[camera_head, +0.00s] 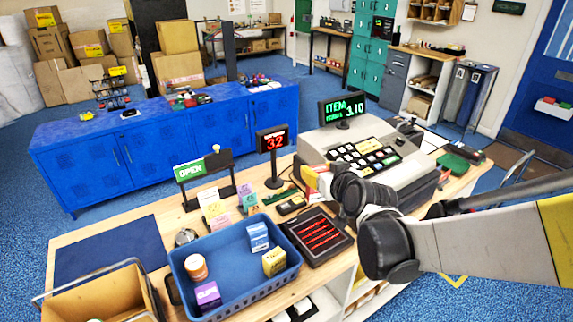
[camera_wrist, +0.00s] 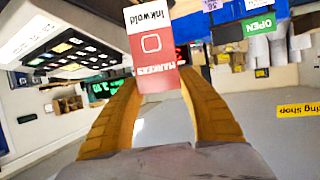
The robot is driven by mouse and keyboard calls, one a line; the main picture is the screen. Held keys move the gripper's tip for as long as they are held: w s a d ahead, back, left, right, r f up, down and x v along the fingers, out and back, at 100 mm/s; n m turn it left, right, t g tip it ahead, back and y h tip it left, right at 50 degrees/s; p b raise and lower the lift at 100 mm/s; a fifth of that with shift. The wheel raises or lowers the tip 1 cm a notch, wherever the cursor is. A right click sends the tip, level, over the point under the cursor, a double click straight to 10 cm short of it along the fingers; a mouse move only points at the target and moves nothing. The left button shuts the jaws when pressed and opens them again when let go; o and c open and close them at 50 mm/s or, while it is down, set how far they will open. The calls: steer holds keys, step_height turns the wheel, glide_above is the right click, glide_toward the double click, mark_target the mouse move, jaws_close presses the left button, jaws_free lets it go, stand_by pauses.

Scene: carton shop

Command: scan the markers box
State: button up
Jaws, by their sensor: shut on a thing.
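The markers box (camera_wrist: 158,50), white and red with "Inkwold" and "MARKERS" printed upside down, is held between the two yellow fingers of my gripper (camera_wrist: 160,88) in the wrist view. In the head view my gripper (camera_head: 318,182) is above the counter, in front of the cash register (camera_head: 375,145). The scanner (camera_head: 318,233), a dark flat unit with glowing red lines, lies on the counter below and nearer than my gripper. The register display (camera_head: 343,109) reads "ITEM" and what looks like 4.10.
A blue basket (camera_head: 235,262) left of the scanner holds several small items, including a purple box (camera_head: 207,296) and a yellow box (camera_head: 274,262). Small boxes, an OPEN sign (camera_head: 189,169) and a red "32" display (camera_head: 273,140) stand behind it. A blue mat (camera_head: 108,249) is clear.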

steer(key=shift+w+d+r, duration=0.25)
steer(key=shift+d, duration=0.3)
steer(key=shift+w+d+r, duration=0.2)
steer(key=shift+d, duration=0.3)
steer(key=shift+f+m+h, duration=0.25)
steer(key=shift+m+h, duration=0.05)
step_height(320, 180, down, 12)
steer(key=b, duration=1)
step_height(320, 180, up, 13)
steer(key=p, duration=1)
steer(key=shift+r+p, duration=0.1)
steer(key=shift+p, duration=0.3)
steer(key=shift+f, duration=0.2)
steer(key=shift+a, duration=0.1)
